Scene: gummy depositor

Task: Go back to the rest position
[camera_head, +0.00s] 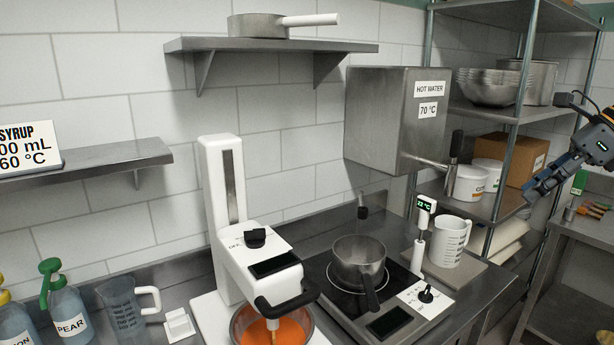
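My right gripper (538,188) is at the right edge, in the air in front of the shelf rack and above the side table. Its dark fingers point down and left, seen side-on, and I cannot tell whether they are open. I see nothing hanging from it. My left gripper is out of view. A mixer-like depositor (245,250) stands on the counter with a bowl of orange liquid (290,331) under its head. A steel saucepan (360,262) sits on the hot plate (325,283).
A hot water box (382,120) is on the wall. A white measuring jug (450,240) and a thermometer (421,235) stand right of the pan. A clear jug (125,305) and syrup bottles (68,312) are at left. The rack (507,150) holds bowls and boxes.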

